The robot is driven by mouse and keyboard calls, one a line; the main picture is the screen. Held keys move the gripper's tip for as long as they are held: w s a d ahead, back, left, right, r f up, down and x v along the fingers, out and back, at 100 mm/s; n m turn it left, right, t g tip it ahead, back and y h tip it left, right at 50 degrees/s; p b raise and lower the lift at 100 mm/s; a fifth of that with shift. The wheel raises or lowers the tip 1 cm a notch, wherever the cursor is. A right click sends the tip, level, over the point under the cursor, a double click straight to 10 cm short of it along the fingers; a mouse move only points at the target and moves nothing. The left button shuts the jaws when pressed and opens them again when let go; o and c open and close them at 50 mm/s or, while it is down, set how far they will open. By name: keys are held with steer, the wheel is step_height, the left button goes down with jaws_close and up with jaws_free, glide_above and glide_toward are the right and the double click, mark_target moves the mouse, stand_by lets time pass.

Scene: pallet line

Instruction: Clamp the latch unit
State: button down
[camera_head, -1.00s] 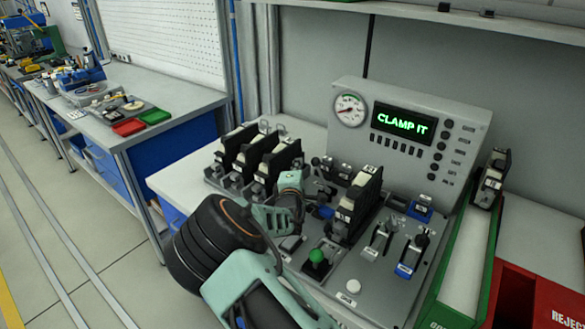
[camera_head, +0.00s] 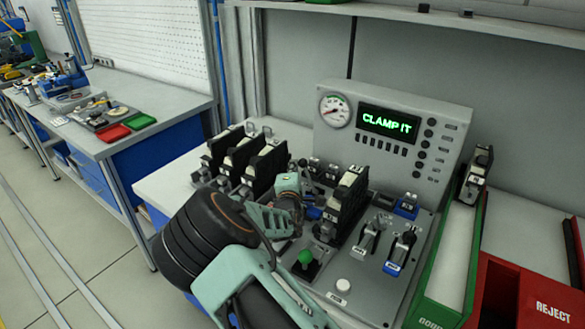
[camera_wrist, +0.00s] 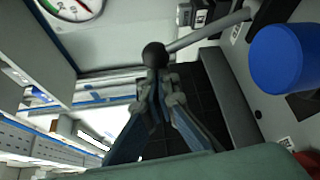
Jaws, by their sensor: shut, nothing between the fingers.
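The latch unit, a black block with pale labels (camera_head: 346,203), stands upright in the fixture on the grey console (camera_head: 345,270). My gripper (camera_head: 296,192) is just left of it, partly hidden by its own links. In the wrist view, my gripper's fingers (camera_wrist: 160,90) are shut with nothing between them. Their tips are right at a black ball knob (camera_wrist: 155,55) on a grey lever (camera_wrist: 208,36); whether they touch it I cannot tell. A blue cylindrical part (camera_wrist: 287,58) is to the right. The display (camera_head: 390,123) reads "CLAMP IT".
Several similar black units (camera_head: 245,160) stand left of my gripper. A green button (camera_head: 305,257) and toggle clamps (camera_head: 400,248) are at the console's front. A green-edged chute (camera_head: 447,250) and a red reject bin (camera_head: 530,295) lie to the right.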

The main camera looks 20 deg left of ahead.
mark_target(304, 163)
steer(key=shift+d, duration=0.15)
steer(key=shift+s+d+r+b, duration=0.25)
steer(key=shift+d+r+b, duration=0.15)
steer(key=shift+d, duration=0.35)
steer(key=shift+s+d+r+b, duration=0.25)
steer(key=shift+d+b, duration=0.1)
steer(key=shift+d, duration=0.35)
steer(key=shift+s+d+r+b, duration=0.15)
steer(key=shift+s+d+b, duration=0.15)
steer(key=shift+d, duration=0.4)
steer(key=shift+s+d+r+b, duration=0.15)
steer(key=shift+d+b, duration=0.15)
steer(key=shift+d, duration=0.4)
steer(key=shift+r, duration=0.1)
